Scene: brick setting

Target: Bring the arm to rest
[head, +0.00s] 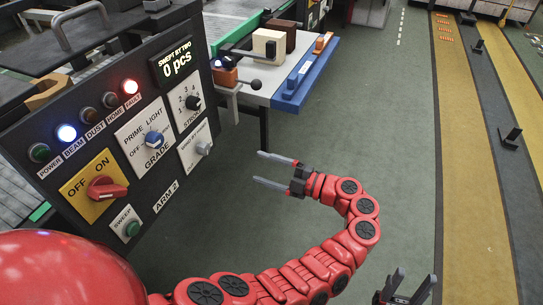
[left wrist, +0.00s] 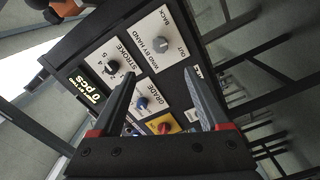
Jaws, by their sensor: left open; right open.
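My left gripper (head: 259,168) is at the end of a curved red arm and points left toward a black control panel (head: 137,77). It is open and empty, with floor visible between it and the panel. In the left wrist view the two fingers (left wrist: 158,100) are spread, and the panel's knobs and plates show beyond and between them. My right gripper (head: 415,276) is at the lower right edge, open and empty, with its arm mostly out of view.
The panel has a red OFF/ON switch (head: 107,188), a blue grade knob (head: 153,138), a stroke knob (head: 193,103) and lit blue and red lamps. The green floor (head: 385,130) to the right is open.

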